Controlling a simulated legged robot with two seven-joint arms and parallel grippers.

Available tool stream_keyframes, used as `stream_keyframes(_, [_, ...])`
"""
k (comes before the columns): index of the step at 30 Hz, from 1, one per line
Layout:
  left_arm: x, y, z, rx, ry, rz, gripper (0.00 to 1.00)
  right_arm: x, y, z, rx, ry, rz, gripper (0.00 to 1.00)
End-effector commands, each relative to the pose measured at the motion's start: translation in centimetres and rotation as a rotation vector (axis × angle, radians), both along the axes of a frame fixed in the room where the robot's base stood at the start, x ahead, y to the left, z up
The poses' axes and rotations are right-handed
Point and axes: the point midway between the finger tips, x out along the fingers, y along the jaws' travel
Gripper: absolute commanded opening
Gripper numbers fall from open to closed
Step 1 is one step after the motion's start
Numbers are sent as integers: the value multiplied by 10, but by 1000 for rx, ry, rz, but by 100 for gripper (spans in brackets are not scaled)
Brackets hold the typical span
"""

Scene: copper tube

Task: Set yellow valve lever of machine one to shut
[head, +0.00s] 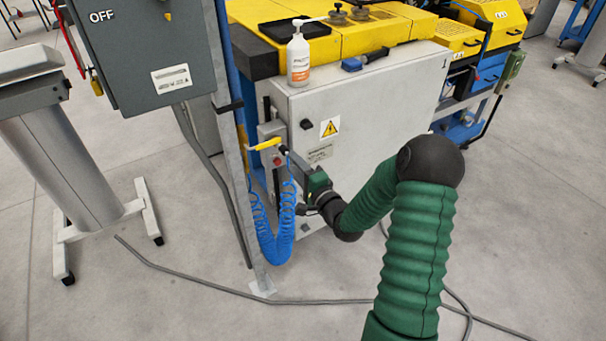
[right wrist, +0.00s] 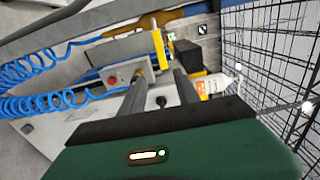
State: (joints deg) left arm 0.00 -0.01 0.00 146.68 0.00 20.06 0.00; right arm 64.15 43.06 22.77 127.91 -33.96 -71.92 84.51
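The yellow valve lever (head: 265,144) sits on a small grey box on the side of the machine one cabinet (head: 355,110). It lies nearly level and points left in the head view. In the right wrist view the lever (right wrist: 158,46) shows beyond the fingertips. My right gripper (head: 288,155) is just right of the lever, facing it. In the right wrist view its two fingers (right wrist: 159,82) are apart, with no object clearly held between them. I cannot tell whether a fingertip touches the lever. My left gripper is not in view.
A red button (head: 277,161) is below the lever. A coiled blue hose (head: 268,225) hangs beneath. A metal post (head: 238,170) and grey OFF box (head: 140,50) stand left. A white bottle (head: 298,58) stands on the machine. Cables cross the floor.

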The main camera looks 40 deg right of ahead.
Motion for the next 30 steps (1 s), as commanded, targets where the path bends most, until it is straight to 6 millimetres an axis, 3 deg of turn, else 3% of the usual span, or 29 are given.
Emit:
stream_keyframes(3, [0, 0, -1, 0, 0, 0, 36, -26, 5, -1, 0, 2, -2, 38])
stream_keyframes(7, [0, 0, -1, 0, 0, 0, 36, -41, 9, -1, 0, 2, -1, 38])
stream_keyframes(23, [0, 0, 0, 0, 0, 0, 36, -42, 13, -2, -12, 18, 6, 38])
stream_keyframes(26, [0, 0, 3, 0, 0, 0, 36, -29, 37, -14, -121, 159, 56, 38])
stream_keyframes(30, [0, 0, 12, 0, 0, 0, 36, -22, 106, -46, -493, 576, 248, 38])
